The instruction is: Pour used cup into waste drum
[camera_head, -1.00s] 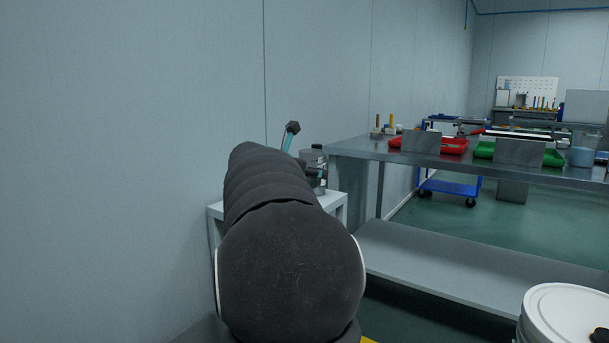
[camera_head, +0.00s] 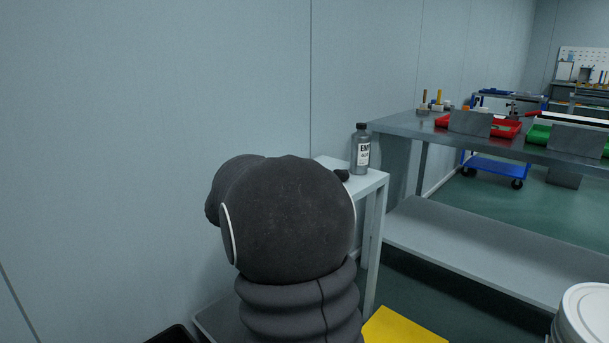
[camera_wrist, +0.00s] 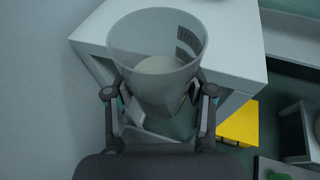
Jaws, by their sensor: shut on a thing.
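The used cup (camera_wrist: 155,40) is a translucent, open-topped cup with a dark printed patch and pale contents low inside. In the wrist view my gripper (camera_wrist: 158,92) is shut on it, one finger on each side. The cup appears roughly upright, in front of the white side table (camera_wrist: 235,45); I cannot tell its height above it. In the head view my dark arm hides the cup and gripper. A white drum with a lid-like top (camera_head: 588,312), probably the waste drum, is cut off at the lower right edge.
A grey labelled bottle (camera_head: 361,152) stands on the side table by the wall. A steel bench (camera_head: 400,133) with red and green trays and a low shelf (camera_head: 470,240) lies to the right. A yellow panel (camera_head: 400,328) is low in front.

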